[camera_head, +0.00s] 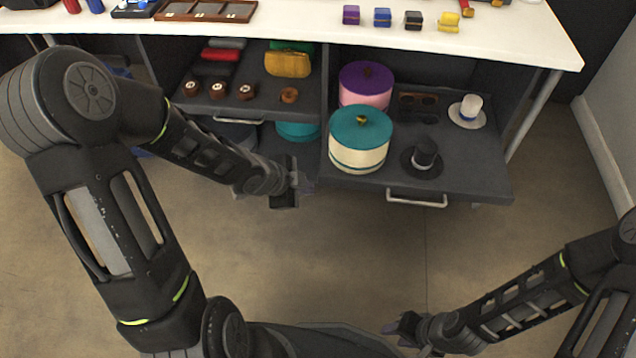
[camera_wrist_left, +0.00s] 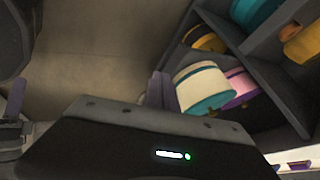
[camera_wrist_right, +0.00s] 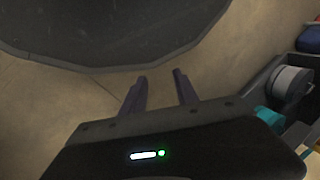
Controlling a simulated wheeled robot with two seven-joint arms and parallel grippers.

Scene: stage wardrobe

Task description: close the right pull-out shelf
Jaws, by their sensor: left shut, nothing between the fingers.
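The right pull-out shelf (camera_head: 470,172) is dark grey and stands pulled out from under the white counter. Its silver bar handle (camera_head: 417,200) is on the front edge. It carries a cream and teal round box (camera_head: 359,150), a pink and purple round box (camera_head: 365,90), a black top hat (camera_head: 424,156), a white hat (camera_head: 468,112) and sunglasses (camera_head: 418,100). My left gripper (camera_head: 305,186) is shut and empty, just left of the shelf's front left corner. My right gripper (camera_head: 398,326) is open and empty, well in front of the shelf; its parted fingers show in the right wrist view (camera_wrist_right: 160,88).
The left shelf (camera_head: 225,104) holds several small items and has its own handle (camera_head: 238,120). A teal round box (camera_head: 298,130) sits below it. The white counter (camera_head: 300,30) carries small coloured boxes. Open floor (camera_head: 340,250) lies in front of the shelf.

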